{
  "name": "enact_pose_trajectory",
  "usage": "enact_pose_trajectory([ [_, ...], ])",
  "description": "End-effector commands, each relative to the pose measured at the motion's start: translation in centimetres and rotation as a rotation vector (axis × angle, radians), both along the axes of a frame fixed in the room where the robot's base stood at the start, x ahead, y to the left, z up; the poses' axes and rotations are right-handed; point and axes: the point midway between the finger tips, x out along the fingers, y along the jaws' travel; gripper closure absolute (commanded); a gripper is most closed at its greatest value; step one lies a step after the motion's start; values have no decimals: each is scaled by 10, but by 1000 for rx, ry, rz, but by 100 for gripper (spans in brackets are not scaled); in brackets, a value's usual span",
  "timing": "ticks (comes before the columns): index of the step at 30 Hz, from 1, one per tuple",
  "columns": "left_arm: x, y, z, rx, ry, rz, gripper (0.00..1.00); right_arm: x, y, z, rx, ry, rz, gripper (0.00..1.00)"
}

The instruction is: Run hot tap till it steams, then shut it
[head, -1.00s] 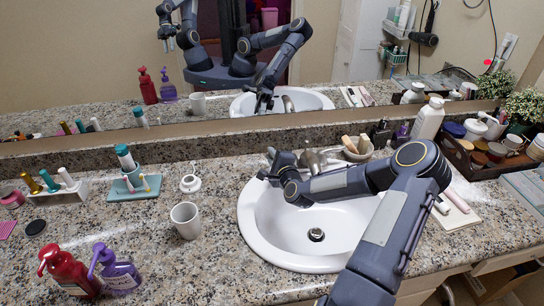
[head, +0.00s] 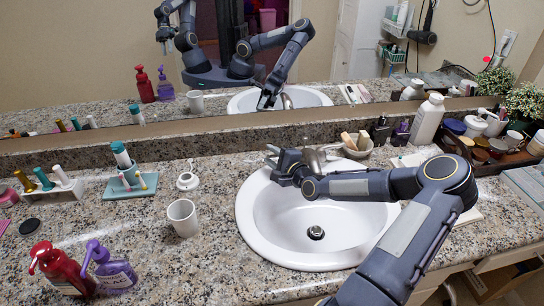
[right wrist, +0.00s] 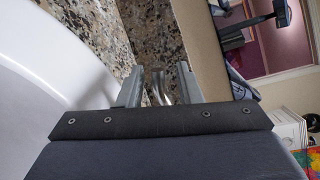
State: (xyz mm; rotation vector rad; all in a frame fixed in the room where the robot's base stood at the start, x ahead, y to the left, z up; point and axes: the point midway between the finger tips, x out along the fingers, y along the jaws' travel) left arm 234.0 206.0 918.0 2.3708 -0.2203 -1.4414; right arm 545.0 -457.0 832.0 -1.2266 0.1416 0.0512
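The white oval sink (head: 262,225) is set in the granite counter. Its metal tap (head: 314,160) stands at the back rim, partly hidden by my right arm. I see no water stream or steam. My right gripper (head: 275,158) is at the back left rim of the sink, just left of the spout. In the right wrist view my right gripper (right wrist: 158,82) has its fingers apart, with a shiny metal piece of the tap (right wrist: 160,92) between them. I cannot tell whether they touch it. My left gripper shows only in the mirror, away from the counter.
A white cup (head: 183,218) stands left of the sink, with red (head: 62,270) and purple (head: 110,270) pump bottles in front. The mirror (head: 90,70) runs along the back.

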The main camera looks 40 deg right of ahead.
Motion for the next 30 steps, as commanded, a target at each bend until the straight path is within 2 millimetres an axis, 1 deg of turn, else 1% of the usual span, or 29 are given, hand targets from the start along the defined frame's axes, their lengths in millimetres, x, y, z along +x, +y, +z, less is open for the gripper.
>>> enact_pose_trajectory([
  [8, 0, 0, 0, 0, 0, 0, 64, -3, -1, 0, -1, 1, -2, 68],
  [11, 0, 0, 1, 0, 0, 0, 64, -14, -1, 2, -1, 1, -4, 68],
  [18, 0, 0, 4, 0, 0, 0, 64, -55, 1, 7, 0, 3, -4, 68],
  [21, 0, 0, 6, 0, 0, 0, 64, -68, 1, 9, 0, 2, -3, 68],
  [25, 0, 0, 6, 0, 0, 0, 64, -76, 2, 10, 0, 1, -2, 68],
  [30, 0, 0, 6, 0, 0, 0, 64, -77, 3, 10, 0, 0, 0, 68],
])
